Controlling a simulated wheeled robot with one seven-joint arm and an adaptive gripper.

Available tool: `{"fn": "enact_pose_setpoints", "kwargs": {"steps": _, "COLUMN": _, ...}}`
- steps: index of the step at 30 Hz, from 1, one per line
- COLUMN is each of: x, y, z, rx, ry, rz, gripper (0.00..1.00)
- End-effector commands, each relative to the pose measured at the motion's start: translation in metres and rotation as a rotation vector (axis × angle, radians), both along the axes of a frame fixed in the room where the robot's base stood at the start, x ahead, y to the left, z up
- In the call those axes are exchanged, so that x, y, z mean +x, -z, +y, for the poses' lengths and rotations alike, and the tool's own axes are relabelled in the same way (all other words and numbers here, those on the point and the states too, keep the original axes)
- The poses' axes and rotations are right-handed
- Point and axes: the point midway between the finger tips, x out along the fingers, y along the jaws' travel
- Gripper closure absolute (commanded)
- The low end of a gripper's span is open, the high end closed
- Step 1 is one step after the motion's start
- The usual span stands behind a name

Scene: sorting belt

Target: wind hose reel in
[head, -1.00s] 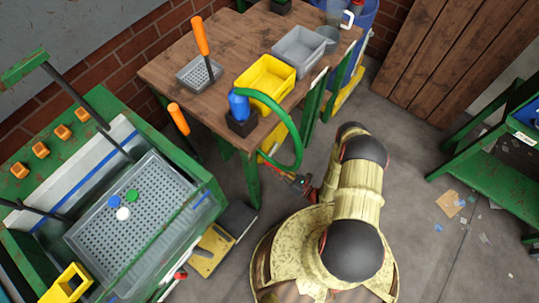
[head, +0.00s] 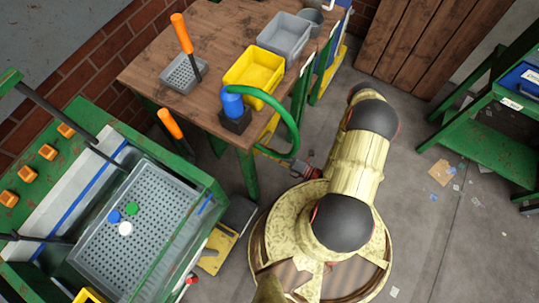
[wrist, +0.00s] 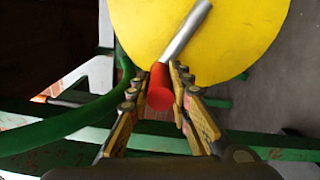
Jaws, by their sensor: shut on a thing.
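The hose reel shows in the wrist view as a large yellow disc (wrist: 225,35). A grey crank arm (wrist: 187,33) crosses it to a red handle knob (wrist: 160,88). My gripper (wrist: 160,82) is shut on the red knob, with a finger on each side. In the head view my gripper (head: 305,165) is low beside the table, mostly hidden by my arm. The green hose (head: 292,125) loops from the blue nozzle (head: 232,104), standing in a dark holder on the table, down past the table's edge. The reel is mostly hidden there.
The wooden table (head: 165,62) carries a yellow bin (head: 252,80), grey bins and an orange-handled tool. A green sorting station with a grey perforated tray (head: 105,260) stands at left. A green shelf (head: 490,150) stands at right. Open floor lies between it and my base.

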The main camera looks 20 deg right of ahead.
Motion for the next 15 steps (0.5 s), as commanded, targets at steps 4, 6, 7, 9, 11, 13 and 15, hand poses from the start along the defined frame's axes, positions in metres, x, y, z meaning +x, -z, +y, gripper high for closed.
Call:
{"fn": "enact_pose_setpoints", "kwargs": {"steps": 4, "x": 0.006, "y": -0.015, "z": -0.008, "rx": -0.007, "ry": 0.003, "rz": -0.009, "gripper": 1.00}}
{"fn": "enact_pose_setpoints", "kwargs": {"steps": 6, "x": 0.007, "y": -0.019, "z": -0.010, "rx": -0.008, "ry": 0.004, "rz": -0.010, "gripper": 1.00}}
{"fn": "enact_pose_setpoints", "kwargs": {"steps": 7, "x": 0.008, "y": -0.021, "z": -0.011, "rx": -0.009, "ry": 0.004, "rz": -0.010, "gripper": 1.00}}
{"fn": "enact_pose_setpoints", "kwargs": {"steps": 9, "x": 0.010, "y": -0.024, "z": -0.014, "rx": -0.010, "ry": 0.004, "rz": -0.011, "gripper": 1.00}}
{"fn": "enact_pose_setpoints", "kwargs": {"steps": 11, "x": 0.011, "y": -0.027, "z": -0.015, "rx": -0.010, "ry": 0.004, "rz": -0.011, "gripper": 1.00}}
{"fn": "enact_pose_setpoints", "kwargs": {"steps": 13, "x": 0.012, "y": -0.029, "z": -0.017, "rx": -0.010, "ry": 0.005, "rz": -0.010, "gripper": 1.00}}
{"fn": "enact_pose_setpoints", "kwargs": {"steps": 15, "x": 0.013, "y": -0.030, "z": -0.019, "rx": -0.010, "ry": 0.006, "rz": -0.010, "gripper": 1.00}}
